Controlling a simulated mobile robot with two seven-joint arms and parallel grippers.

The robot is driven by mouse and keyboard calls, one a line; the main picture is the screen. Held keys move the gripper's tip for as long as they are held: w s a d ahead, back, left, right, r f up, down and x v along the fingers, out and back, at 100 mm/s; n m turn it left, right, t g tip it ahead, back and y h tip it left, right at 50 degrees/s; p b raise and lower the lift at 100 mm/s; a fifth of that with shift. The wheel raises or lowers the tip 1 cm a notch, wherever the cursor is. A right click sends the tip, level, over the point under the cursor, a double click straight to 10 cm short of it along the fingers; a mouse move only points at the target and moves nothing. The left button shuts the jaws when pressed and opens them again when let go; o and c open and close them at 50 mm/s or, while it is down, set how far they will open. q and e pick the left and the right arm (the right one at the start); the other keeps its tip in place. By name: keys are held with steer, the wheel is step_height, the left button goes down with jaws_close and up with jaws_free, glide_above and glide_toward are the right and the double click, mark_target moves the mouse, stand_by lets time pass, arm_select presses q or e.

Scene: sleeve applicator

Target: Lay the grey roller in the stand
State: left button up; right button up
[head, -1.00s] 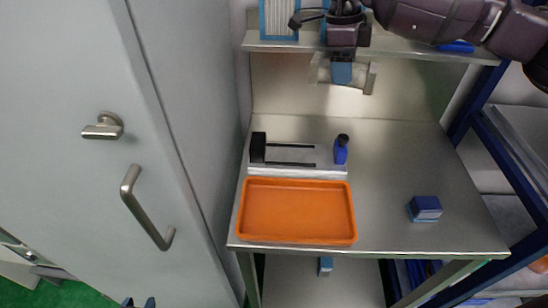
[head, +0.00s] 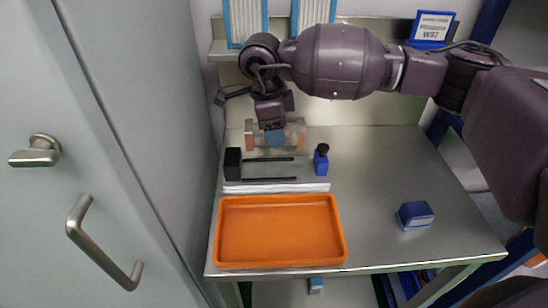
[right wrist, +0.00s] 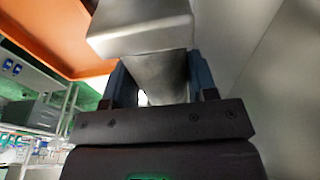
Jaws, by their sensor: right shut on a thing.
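My right gripper (head: 274,138) is shut on the grey roller (head: 293,133), which it holds crosswise behind the stand. The roller's ends look brownish, and my blue fingers cover its middle. In the right wrist view, grey metal of the roller (right wrist: 160,72) sits between the fingers. The stand (head: 233,164) has a black upright block at its left and two thin black bars reaching right over a pale base. The roller appears apart from it; its exact height is hard to tell. My left gripper is not in view.
An orange tray (head: 281,264) lies in front. A blue box (head: 414,215) sits at the right on the metal table (head: 375,185). A shelf (head: 219,50) runs behind; a cabinet door is left.

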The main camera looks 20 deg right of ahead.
steer(key=shift+f, duration=1.45)
steer(key=shift+f+b, duration=0.3)
steer(key=shift+f, duration=2.4)
steer(key=shift+f, duration=0.15)
steer(key=o, duration=1.2)
steer(key=shift+o, duration=0.2)
steer(key=shift+r, duration=0.4)
steer(key=r, duration=0.3)
steer(key=a+r, duration=0.1)
steer(key=r, duration=0.7)
steer(key=shift+w+a+r+p, duration=0.15)
steer(key=shift+w+a+p, duration=0.1)
steer(key=shift+a+p, duration=0.1)
steer(key=shift+r, duration=0.1)
